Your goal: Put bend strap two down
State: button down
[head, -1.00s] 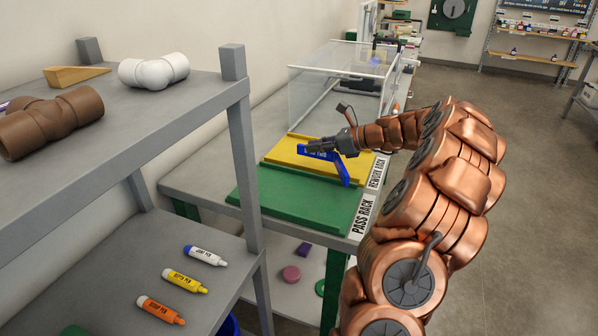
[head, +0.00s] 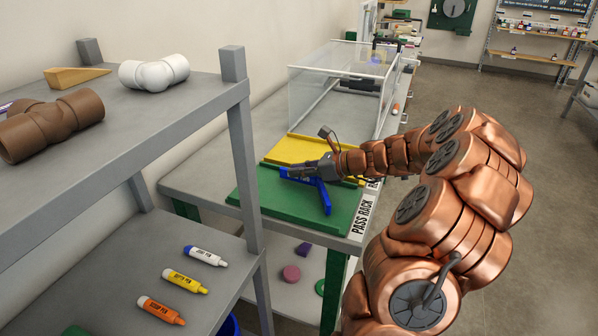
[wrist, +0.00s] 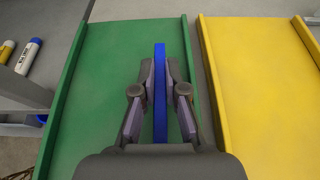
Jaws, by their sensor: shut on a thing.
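The blue bend strap (head: 322,193) is an angled strap with two arms, held between the jaws of my gripper (head: 297,172). In the wrist view my gripper (wrist: 159,85) is shut on the strap (wrist: 160,100), which shows edge-on as a thin blue bar. The strap is over the green pass rack (head: 275,205), towards its side by the yellow rack. I cannot tell whether it touches the green surface. The green rack also shows in the wrist view (wrist: 105,70). Part of the strap is hidden by my fingers.
The yellow rework rack (head: 300,150) lies beside the green one, partly behind my arm. A clear-walled box (head: 335,85) stands behind on the table. A grey shelf (head: 130,120) with pipe fittings stands at left. The green rack's front part is clear.

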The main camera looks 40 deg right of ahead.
jog(key=shift+f, duration=0.3)
jog(key=c, duration=1.2)
grip_release()
jog(key=shift+f, duration=0.1)
jog(key=v, duration=1.2)
jog(key=shift+b, duration=0.35)
